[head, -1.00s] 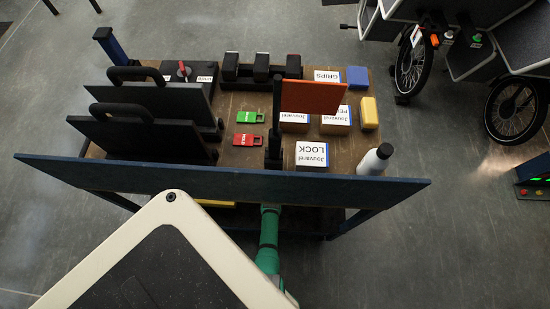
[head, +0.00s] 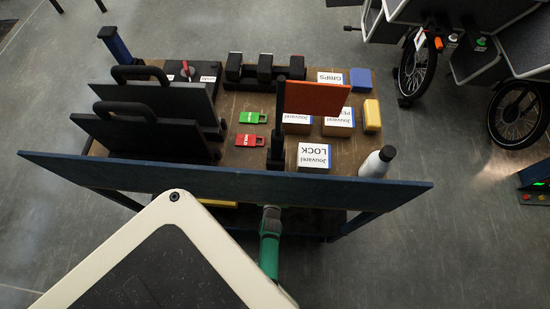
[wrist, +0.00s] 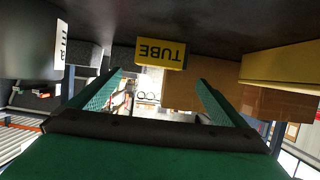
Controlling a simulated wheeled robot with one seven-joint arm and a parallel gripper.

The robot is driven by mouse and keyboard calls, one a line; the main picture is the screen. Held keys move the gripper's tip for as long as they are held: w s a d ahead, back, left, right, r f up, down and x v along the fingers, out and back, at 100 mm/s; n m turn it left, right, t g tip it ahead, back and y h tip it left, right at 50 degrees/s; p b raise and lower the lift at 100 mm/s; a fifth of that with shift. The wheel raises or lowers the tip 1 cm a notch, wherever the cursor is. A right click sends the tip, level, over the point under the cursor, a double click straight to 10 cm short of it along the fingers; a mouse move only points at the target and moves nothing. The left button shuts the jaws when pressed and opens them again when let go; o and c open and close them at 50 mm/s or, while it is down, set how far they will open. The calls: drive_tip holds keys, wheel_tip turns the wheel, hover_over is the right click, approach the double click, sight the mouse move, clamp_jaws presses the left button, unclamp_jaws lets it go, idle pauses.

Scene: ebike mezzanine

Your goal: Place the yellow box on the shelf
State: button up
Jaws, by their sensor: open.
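A small yellow box marked TUBE (wrist: 160,53) is in the wrist view, ahead of and between the fingers, its lettering upside down. My gripper (wrist: 158,80) is open, with its two green fingers apart and nothing between them. The box lies beyond the fingertips and does not appear touched. In the head view my green arm (head: 270,245) reaches in under the workbench top, which hides the gripper. A yellow strip (head: 218,203) shows below the bench's front board; I cannot tell if it is the same box.
A larger yellow thing (wrist: 285,65) and a brown box (wrist: 195,90) are close on the right in the wrist view. The bench's blue front board (head: 230,184) stands above my arm. Labelled boxes, a yellow block (head: 372,115) and a white bottle (head: 377,161) are on top.

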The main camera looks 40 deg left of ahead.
drive_tip(key=shift+v, duration=1.5)
drive_tip(key=s+d+r+m+t+h, duration=0.1)
drive_tip(key=s+d+r+m+h, duration=0.1)
drive_tip(key=s+d+r, duration=0.5)
drive_tip(key=d+r+m+t+h, duration=0.2)
drive_tip(key=d+r, duration=0.2)
drive_tip(key=d, duration=0.8)
drive_tip(key=s+d+r+m+h, duration=0.1)
drive_tip(key=s+d+r, duration=0.2)
drive_tip(key=r, duration=0.5)
drive_tip(key=s+d+r+m+t+h, duration=0.1)
drive_tip(key=s+d+r, duration=0.3)
drive_tip(key=r, duration=0.4)
drive_tip(key=s+d+r+m+h, duration=0.2)
drive_tip(key=s+d+r+h, duration=0.1)
drive_tip(key=r, duration=0.5)
drive_tip(key=shift+s+d+r+t, duration=0.15)
drive_tip(key=shift+d+r+t, duration=0.15)
drive_tip(key=shift+d+r, duration=0.1)
